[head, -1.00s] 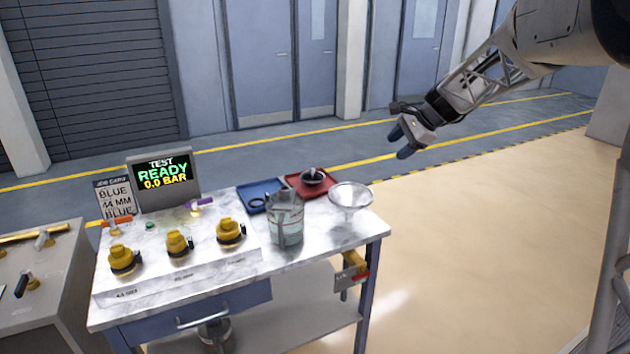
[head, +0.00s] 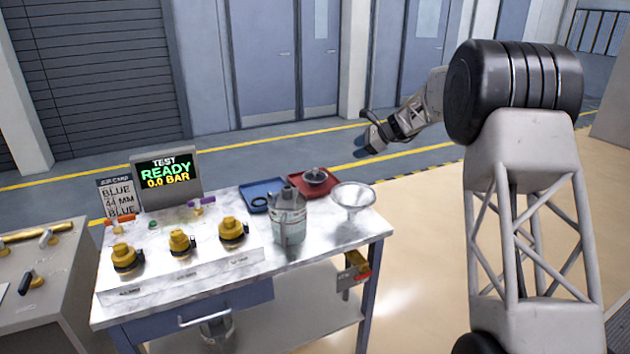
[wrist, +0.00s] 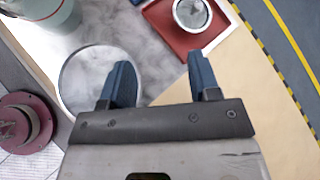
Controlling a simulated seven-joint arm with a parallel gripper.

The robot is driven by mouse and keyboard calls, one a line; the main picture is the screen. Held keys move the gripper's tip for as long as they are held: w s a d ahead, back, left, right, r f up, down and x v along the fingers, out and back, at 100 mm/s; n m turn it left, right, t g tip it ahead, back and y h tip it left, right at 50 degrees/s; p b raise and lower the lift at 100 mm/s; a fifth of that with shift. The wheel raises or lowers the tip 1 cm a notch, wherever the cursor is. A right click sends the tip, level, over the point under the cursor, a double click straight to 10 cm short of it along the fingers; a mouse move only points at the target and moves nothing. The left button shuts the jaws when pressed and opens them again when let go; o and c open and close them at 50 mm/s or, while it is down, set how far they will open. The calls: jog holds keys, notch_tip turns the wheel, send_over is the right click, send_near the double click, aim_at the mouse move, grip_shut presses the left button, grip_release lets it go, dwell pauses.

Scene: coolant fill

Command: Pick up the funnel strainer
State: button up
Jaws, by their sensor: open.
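The funnel strainer (head: 353,197) is a pale, wide-mouthed metal funnel at the right end of the bench, its bowl facing up. In the wrist view its round bowl (wrist: 88,78) lies left of centre, below and partly behind the left finger. My gripper (head: 368,140) is beyond and above the bench's back right corner in the head view, apart from the funnel. In the wrist view my gripper (wrist: 163,78) shows two blue fingers spread apart with nothing between them. The funnel's lower part is hidden in the wrist view.
Several yellow fittings (head: 181,242) sit at the bench's left. The floor right of the bench (head: 430,240) is clear.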

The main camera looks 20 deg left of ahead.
aim_at(315, 169)
jog(key=w+a+f+m+y, duration=0.1)
jog(key=w+a+f, duration=0.2)
jog(key=a+f, duration=0.1)
jog(key=w+a+f+m+y, duration=0.1)
jog(key=w+a+f, duration=0.3)
jog(key=f, duration=0.1)
jog(key=w+a+f+m, duration=0.1)
jog(key=w+a+f, duration=0.2)
jog(key=a+f, duration=0.2)
jog(key=shift+w+f+m+y, duration=0.2)
jog(key=shift+w+m+y, duration=0.05)
jog(key=shift+m+y, duration=0.15)
jog(key=shift+a, duration=0.1)
jog(key=shift+x, duration=1.2)
jog(key=shift+a, duration=0.1)
jog(key=shift+s+x, duration=0.2)
jog(key=shift+x, duration=2.35)
jog(key=shift+f, duration=0.1)
